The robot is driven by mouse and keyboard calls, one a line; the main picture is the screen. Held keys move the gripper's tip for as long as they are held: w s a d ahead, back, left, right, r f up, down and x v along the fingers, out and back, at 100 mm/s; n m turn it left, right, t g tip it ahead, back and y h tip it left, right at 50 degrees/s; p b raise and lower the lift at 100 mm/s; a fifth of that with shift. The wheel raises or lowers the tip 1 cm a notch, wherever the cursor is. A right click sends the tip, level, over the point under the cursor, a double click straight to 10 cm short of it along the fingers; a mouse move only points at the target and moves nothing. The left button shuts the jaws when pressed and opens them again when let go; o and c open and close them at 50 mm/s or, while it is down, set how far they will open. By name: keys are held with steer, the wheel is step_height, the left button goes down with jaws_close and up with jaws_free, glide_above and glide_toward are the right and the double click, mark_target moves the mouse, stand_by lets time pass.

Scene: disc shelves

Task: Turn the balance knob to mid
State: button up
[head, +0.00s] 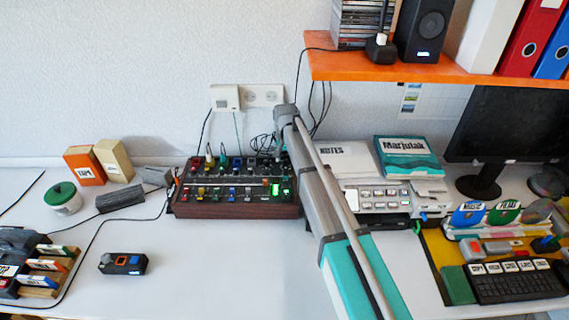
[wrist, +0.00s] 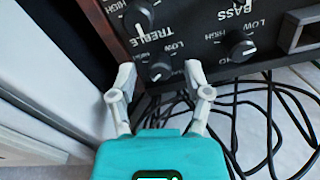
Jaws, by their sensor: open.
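In the wrist view, my gripper (wrist: 160,70) is open, with one pale finger on each side of a small dark round knob (wrist: 160,71). Whether the fingers touch it I cannot tell. The knob sits on a black panel (wrist: 190,20) near the "TREBLE" lettering. Another knob (wrist: 139,16) is above it, and a third knob (wrist: 241,49) is to the right, under "BASS". I can read no "balance" label, so I cannot tell which knob is the balance knob. In the head view, the wood-sided console (head: 235,208) stands beside my arm, and my gripper's fingers are hidden.
Black cables (wrist: 265,105) run along the panel's edge. A brown side board (wrist: 105,25) edges the panel. In the head view, an orange shelf (head: 440,73) hangs at upper right. A button box (head: 375,197) is right of my arm.

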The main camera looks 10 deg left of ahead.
steer(key=shift+f, duration=0.25)
jaws_close()
steer(key=shift+a, duration=0.2)
steer(key=shift+d, duration=0.1)
